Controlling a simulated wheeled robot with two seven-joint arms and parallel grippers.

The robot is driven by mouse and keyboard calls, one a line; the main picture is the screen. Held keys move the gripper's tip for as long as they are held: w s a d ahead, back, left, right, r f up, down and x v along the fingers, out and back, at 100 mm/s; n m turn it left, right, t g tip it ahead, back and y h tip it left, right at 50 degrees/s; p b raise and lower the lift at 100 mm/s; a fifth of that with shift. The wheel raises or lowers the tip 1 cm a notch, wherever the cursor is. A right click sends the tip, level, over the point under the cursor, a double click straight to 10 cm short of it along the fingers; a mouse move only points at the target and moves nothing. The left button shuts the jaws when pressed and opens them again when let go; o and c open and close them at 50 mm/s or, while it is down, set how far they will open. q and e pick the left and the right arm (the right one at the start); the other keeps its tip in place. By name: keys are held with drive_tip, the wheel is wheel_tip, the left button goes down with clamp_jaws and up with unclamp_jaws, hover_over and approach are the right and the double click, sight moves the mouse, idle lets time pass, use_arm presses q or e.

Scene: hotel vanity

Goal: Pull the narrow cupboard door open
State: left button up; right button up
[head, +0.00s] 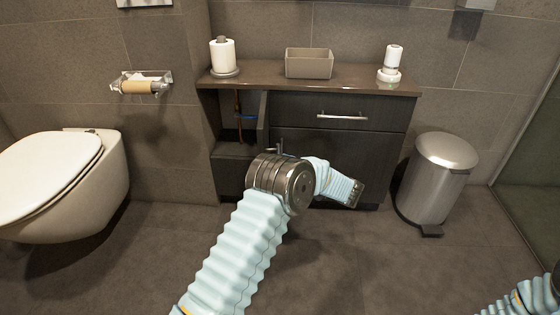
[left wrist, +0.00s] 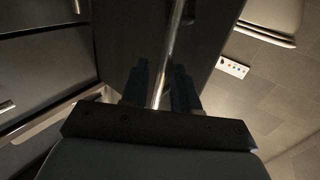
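The narrow cupboard at the left of the vanity stands open in the head view, with its inside (head: 238,112) and a pipe showing. Its dark door (head: 263,122) sticks out toward me at the right of the opening. In the left wrist view the dark door panel (left wrist: 125,35) carries a long metal bar handle (left wrist: 174,30). My left gripper (left wrist: 161,80) has its two dark fingers close on either side of this bar and appears shut on it. In the head view my own arm hides this gripper. My right gripper is out of view.
A wide drawer with a metal handle (head: 342,117) is right of the cupboard. A toilet (head: 60,185) is left, a steel bin (head: 436,178) right. Floor ahead is clear.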

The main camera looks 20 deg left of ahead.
use_arm(q)
drive_tip(key=v, duration=1.1)
drive_tip(key=shift+d+p, duration=0.2)
drive_tip(key=shift+p, duration=0.15)
drive_tip(key=shift+a, duration=0.1)
